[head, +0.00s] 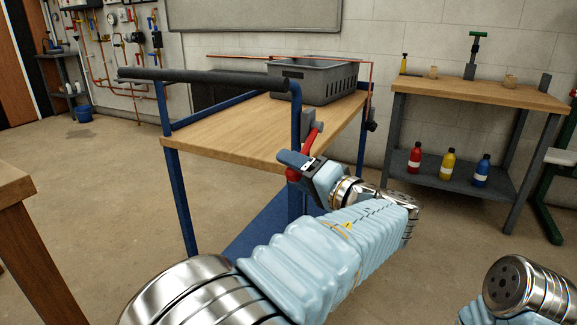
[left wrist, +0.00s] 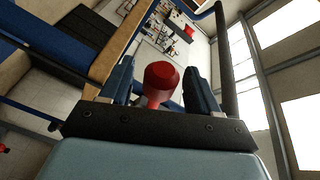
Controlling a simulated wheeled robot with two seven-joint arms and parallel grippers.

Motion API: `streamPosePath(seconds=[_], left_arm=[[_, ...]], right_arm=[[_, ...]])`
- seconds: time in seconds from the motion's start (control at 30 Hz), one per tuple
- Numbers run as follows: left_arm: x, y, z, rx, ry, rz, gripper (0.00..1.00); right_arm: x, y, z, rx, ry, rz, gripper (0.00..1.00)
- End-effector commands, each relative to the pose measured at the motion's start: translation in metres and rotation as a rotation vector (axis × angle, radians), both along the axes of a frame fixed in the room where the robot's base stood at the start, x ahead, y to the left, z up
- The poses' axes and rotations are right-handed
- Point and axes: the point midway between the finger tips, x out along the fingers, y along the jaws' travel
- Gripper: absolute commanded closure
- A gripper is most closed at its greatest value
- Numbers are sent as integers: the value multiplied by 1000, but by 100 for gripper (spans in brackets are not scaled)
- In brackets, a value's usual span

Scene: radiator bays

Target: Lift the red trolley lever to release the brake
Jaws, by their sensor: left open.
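The red trolley lever (head: 305,144) sits at the near right corner post of the blue trolley (head: 225,133), below the handle end. It slants down and left to a red knob partly hidden by my left gripper (head: 294,164). In the left wrist view the red knob (left wrist: 162,76) stands between the two blue fingers of my left gripper (left wrist: 160,72). The fingers are apart, with gaps showing beside the knob. I cannot tell whether either finger touches it. My right gripper is not in view.
A grey crate (head: 318,80) and a copper pipe (head: 300,58) are on the trolley. The dark push handle (head: 205,77) runs along its near side. A workbench (head: 480,92) with red, yellow and blue bottles below stands right. A wooden table (head: 15,190) is near left. Floor left is clear.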

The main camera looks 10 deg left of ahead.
Motion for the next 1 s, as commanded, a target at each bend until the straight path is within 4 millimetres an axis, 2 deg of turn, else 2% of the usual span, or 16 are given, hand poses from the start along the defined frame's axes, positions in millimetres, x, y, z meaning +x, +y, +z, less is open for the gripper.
streamPosePath(seconds=[0.2,0.47,0.57,0.87,0.9,1.0], left_arm=[[12,15,0,0,0,1,39],[13,16,0,1,1,0,39],[13,16,0,1,1,0,51],[13,16,-1,0,1,0,97],[13,16,-1,0,1,0,100],[13,16,-1,0,1,0,100]], right_arm=[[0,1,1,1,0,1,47],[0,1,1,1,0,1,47],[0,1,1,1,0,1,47],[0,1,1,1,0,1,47],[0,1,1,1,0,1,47],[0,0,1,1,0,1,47]])
